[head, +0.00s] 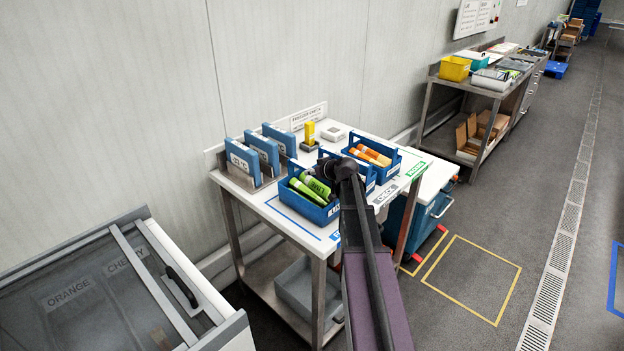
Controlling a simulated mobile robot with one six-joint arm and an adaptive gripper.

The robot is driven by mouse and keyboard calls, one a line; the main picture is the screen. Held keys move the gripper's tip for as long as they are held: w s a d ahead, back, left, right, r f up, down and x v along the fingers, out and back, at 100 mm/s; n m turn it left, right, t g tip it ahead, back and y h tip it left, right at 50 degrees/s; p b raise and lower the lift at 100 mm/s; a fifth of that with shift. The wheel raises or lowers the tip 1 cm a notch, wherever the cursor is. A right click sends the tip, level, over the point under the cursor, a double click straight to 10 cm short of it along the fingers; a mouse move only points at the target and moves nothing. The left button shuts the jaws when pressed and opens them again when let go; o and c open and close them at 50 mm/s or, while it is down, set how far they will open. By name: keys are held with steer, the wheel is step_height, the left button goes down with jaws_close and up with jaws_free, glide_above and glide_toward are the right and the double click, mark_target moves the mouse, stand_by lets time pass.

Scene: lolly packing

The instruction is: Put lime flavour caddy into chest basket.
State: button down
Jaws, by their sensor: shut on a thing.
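The lime flavour caddy (322,216) is a blue open carrier holding green packs marked LIME. It is at the front of the white worktable, beside a blue outlined area. My gripper (322,171) reaches it from the right and is shut on its upper handle part; the fingertips are small and dark. I cannot tell if the caddy touches the tabletop. The chest (225,330) is at the lower left. Under its glass lid, labels ORANGE (68,292) and CHERRY (127,261) show; the baskets' insides are hard to see.
A second blue caddy (386,175) with orange packs stands just right of my gripper. Blue binder-like panels (262,152) stand in a rack behind left. A yellow item (309,132) stands at the back. A grey bin (295,290) sits on the lower shelf.

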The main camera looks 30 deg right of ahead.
steer(key=shift+f, duration=0.5)
steer(key=shift+c, duration=2)
jaws_free()
steer(key=shift+s, duration=0.1)
steer(key=p+v, duration=0.5)
steer(key=v, duration=0.7)
